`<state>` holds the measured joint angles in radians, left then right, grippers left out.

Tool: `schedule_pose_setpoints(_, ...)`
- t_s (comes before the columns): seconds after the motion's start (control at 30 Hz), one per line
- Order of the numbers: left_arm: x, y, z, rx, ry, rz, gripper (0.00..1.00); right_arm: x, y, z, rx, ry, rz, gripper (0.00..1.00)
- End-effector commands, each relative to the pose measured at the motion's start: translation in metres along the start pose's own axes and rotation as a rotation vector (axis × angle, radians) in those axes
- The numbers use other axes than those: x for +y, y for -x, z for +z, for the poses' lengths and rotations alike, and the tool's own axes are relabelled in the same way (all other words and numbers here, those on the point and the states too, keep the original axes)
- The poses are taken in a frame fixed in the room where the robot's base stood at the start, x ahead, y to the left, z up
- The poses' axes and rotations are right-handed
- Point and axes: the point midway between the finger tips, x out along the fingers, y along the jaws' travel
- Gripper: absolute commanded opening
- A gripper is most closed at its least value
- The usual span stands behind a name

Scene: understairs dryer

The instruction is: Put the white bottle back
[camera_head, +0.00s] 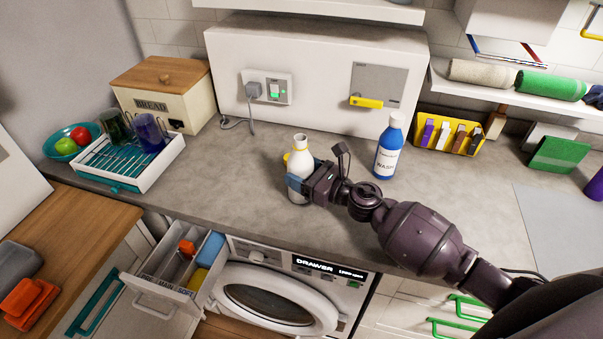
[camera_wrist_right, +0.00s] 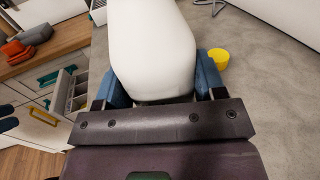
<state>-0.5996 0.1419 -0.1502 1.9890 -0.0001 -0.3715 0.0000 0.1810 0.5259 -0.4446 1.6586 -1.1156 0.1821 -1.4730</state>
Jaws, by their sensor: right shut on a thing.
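The white bottle (camera_head: 301,157) stands upright at the front middle of the grey counter (camera_head: 240,170). My right gripper (camera_head: 299,184) is shut on its body, coming in from the right. In the right wrist view the white bottle (camera_wrist_right: 153,45) fills the space between the blue fingers of my right gripper (camera_wrist_right: 160,85). I cannot tell if the bottle's base touches the counter. A yellow cup-like thing (camera_wrist_right: 219,58) is beside the bottle, mostly hidden behind it in the head view. My left gripper is not in view.
A blue wash bottle (camera_head: 387,150) stands to the right, near my arm. A dish rack (camera_head: 130,160), bread box (camera_head: 163,95) and fruit bowl (camera_head: 70,143) are at the left. An open drawer (camera_head: 170,290) juts out below. Counter between rack and bottle is clear.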

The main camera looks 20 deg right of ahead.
Motion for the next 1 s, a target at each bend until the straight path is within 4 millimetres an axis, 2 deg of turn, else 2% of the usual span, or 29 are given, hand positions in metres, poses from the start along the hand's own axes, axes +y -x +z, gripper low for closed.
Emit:
schedule_pose_setpoints(0.27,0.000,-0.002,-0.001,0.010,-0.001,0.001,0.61,0.000,0.000,-0.002,-0.001,0.001,0.001,0.28)
schedule_pose_setpoints(0.3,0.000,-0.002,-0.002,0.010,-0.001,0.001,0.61,0.000,0.000,-0.002,0.000,0.001,0.001,0.68)
schedule_pose_setpoints(0.43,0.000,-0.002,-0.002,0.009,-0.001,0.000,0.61,0.000,0.000,-0.002,0.000,0.001,0.001,0.88)
schedule_pose_setpoints(0.83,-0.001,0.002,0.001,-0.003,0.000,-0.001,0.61,0.000,0.000,0.003,0.000,0.001,0.001,0.89)
schedule_pose_setpoints(1.0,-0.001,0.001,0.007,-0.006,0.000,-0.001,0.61,0.000,0.025,-0.002,0.003,0.001,0.000,0.89)
